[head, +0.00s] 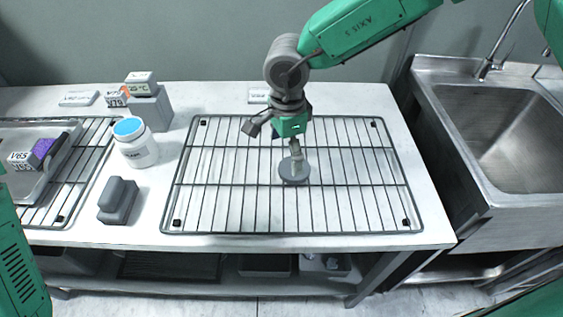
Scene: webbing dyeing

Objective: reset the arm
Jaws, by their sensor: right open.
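My right arm comes in from the upper right, and its gripper (277,130) hangs over the right wire rack (235,190) with its fingers apart. A small grey object with a round base and an upright stem (294,172) stands on that rack just below and slightly right of the gripper. I cannot tell from this view whether the gripper touches its top. Of my left arm only a green part shows at the left edge; its gripper is out of view.
A white jar with a blue top (138,150), a dark grey block (118,200) and a grey stand (150,108) are left of the rack. A tray (30,190) with a purple item (42,150) lies far left. A metal sink (495,130) is right.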

